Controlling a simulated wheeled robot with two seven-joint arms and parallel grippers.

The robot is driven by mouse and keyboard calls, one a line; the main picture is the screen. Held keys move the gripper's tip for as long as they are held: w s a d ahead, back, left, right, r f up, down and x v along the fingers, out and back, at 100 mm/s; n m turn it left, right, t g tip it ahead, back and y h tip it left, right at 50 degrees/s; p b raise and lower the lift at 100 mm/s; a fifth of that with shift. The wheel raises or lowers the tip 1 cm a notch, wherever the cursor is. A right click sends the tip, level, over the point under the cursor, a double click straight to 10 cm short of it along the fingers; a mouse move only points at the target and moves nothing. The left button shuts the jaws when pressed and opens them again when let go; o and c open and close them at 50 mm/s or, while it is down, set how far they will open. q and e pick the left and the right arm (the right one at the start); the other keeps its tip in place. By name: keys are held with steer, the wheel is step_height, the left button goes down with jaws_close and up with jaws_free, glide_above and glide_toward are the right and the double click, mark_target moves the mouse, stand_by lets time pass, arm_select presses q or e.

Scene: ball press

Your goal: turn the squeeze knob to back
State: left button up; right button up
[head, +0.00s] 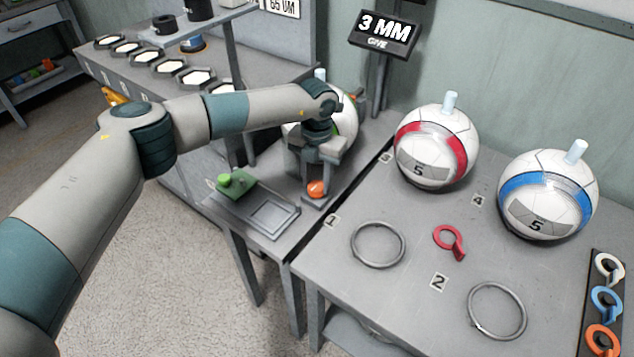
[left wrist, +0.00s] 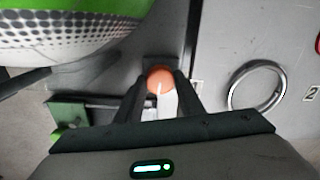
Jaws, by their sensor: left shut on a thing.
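The squeeze knob (head: 316,188) is a small orange round knob at the front of the ball press on the left bench. It also shows in the left wrist view (left wrist: 160,78), with a white pointer mark on its top. My left gripper (left wrist: 160,90) reaches down over the press and is shut on the orange knob, one finger on each side of it. In the head view my left gripper (head: 317,170) hides part of the press. A white and green ball (head: 346,122) sits in the press behind my wrist. My right gripper is not in view.
A green block with a knob (head: 236,183) and a grey plate (head: 268,215) lie left of the press. On the right table stand a red-banded ball (head: 437,147) and a blue-banded ball (head: 548,193), with metal rings (head: 378,264) and a red gauge (head: 449,241). A sign (head: 384,32) reads 3 MM.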

mark_target(317, 185)
arm_select(q)
steer(key=shift+n, duration=0.5)
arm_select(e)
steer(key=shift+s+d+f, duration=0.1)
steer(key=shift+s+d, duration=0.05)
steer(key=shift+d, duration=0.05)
arm_select(q)
steer(key=shift+w, duration=0.1)
steer(key=o, duration=1.1)
steer(key=shift+c, duration=0.2)
steer(key=shift+r, duration=0.1)
steer(key=shift+r, duration=0.6)
step_height(317, 185, up, 16)
steer(key=b, duration=0.3)
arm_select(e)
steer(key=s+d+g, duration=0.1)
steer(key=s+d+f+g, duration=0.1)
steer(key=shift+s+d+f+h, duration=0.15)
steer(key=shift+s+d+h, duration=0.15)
